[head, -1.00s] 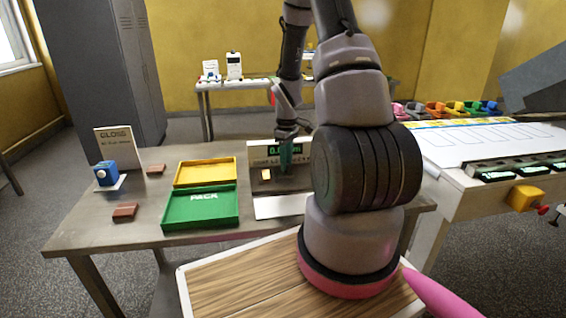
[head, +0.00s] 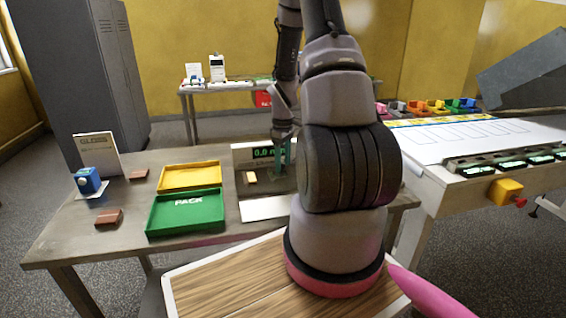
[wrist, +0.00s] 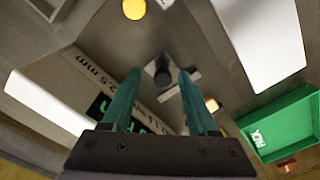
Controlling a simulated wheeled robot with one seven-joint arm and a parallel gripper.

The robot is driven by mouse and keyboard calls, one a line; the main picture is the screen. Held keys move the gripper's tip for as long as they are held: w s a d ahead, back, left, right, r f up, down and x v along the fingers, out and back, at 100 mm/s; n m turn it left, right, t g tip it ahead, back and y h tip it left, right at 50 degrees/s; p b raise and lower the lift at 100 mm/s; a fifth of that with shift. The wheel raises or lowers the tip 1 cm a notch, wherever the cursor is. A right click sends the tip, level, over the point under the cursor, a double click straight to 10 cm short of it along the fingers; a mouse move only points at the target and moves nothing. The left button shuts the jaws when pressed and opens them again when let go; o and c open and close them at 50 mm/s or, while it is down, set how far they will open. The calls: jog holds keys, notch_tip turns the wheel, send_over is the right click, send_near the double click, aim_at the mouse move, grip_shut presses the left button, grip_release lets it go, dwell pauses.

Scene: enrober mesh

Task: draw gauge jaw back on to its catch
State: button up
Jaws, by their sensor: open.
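The gauge (head: 265,207) stands on the table with a lit green display (head: 265,153) on its back panel. In the wrist view a grey piece with a dark round knob (wrist: 162,72), which looks like the gauge jaw, lies on the gauge bed beyond my fingertips. My gripper (head: 281,166) is above the gauge bed, pointing down. Its two teal fingers (wrist: 158,75) are apart, with the knob in line with the gap and nothing clearly held. I cannot tell how far below the tips the knob is. The catch cannot be made out.
A small cream block (wrist: 212,105) lies on the gauge, also seen in the head view (head: 250,177). A green tray (head: 186,230) and a yellow tray (head: 190,190) sit to the left. Brown bars (head: 108,217) and a blue device (head: 88,180) are farther left. A yellow round thing (wrist: 133,9) shows in the wrist view.

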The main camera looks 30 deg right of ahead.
notch_tip(320, 180, up, 11)
jog(key=shift+f, duration=0.15)
dwell(0.6)
notch_tip(320, 180, up, 9)
jog(key=m+t, duration=0.2)
send_over(274, 178)
jog(key=s+a+r+m+t, duration=0.25)
jog(key=s+a+r, duration=0.3)
jog(key=r, duration=0.35)
jog(key=s+a+r+m+t+y, duration=0.2)
jog(key=s+a+r+m, duration=0.3)
jog(key=s+a+r, duration=0.3)
jog(key=s, duration=0.3)
jog(key=shift+s+a+r, duration=0.25)
jog(key=shift+r, duration=0.1)
